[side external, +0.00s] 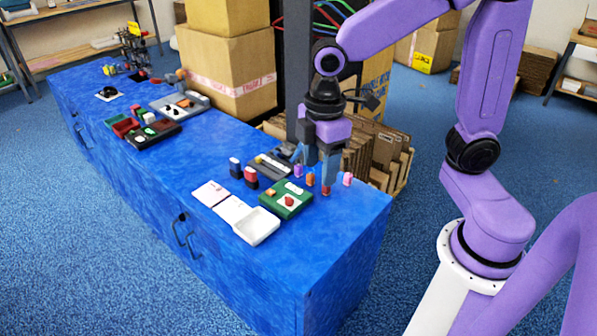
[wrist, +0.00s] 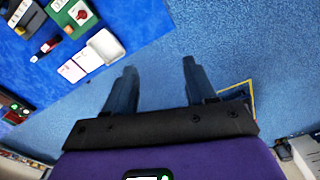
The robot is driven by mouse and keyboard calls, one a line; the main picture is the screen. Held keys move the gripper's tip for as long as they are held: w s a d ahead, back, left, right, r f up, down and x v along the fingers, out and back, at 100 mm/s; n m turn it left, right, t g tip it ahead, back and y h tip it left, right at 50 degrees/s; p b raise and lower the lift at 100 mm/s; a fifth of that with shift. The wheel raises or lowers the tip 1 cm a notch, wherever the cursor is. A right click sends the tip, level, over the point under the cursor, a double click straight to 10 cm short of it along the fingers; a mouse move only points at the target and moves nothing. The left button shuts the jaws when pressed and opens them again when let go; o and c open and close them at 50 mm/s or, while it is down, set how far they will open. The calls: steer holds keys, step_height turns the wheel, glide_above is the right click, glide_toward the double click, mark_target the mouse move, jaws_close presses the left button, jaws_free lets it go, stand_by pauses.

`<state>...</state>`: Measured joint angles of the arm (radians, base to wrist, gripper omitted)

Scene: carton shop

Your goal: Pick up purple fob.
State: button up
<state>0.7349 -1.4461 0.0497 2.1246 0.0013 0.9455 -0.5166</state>
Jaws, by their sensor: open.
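The purple fob (side external: 298,170) is a small upright block on the blue counter near its right end, in the side external view. An orange fob (side external: 310,179), a red fob (side external: 326,190) and a pink fob (side external: 347,179) stand close by. My gripper (side external: 315,172) points down around this group in that view, and its fingers partly overlap the fobs. Its height over them is hard to judge. In the wrist view my gripper (wrist: 158,68) is open, with nothing between the fingers. The purple fob does not show in the wrist view.
A green tray (side external: 271,198) with a red item, a white tray (side external: 254,237) and white cards (side external: 221,200) lie left of the fobs. A dark post (side external: 297,75) and cardboard cartons (side external: 228,75) rise behind the counter.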

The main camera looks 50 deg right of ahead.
steer(key=w+d+f+n, duration=0.1)
steer(key=w+d+f, duration=0.15)
steer(key=w, duration=1.15)
steer(key=n, duration=0.3)
glide_above(299, 165)
step_height(299, 165, down, 10)
step_height(299, 165, down, 18)
steer(key=shift+a+r, duration=0.15)
steer(key=shift+r, duration=0.1)
jaws_close()
